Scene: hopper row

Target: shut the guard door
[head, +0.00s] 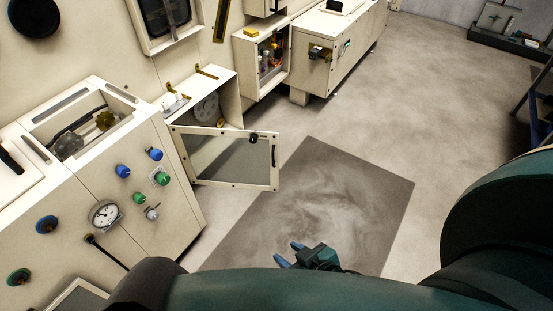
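The guard door (230,183) is a cream frame with a dark see-through pane, a black knob and a dark handle on its outer edge. It stands swung open, sticking out to the right from the front of a cream machine housing (231,84). A disc shows inside the housing's opening, partly hidden by the door. My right gripper (288,254) is at the bottom middle, below and to the right of the door, apart from it. Its blue fingers are spread with nothing between them. My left gripper is not in view.
A control cabinet (188,205) with knobs and a gauge (104,214) stands left of the door. Another open compartment (270,62) and a long cream cabinet (338,45) are behind. A dark floor mat (340,190) and clear floor lie to the right. A blue ladder-like frame (535,115) stands far right.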

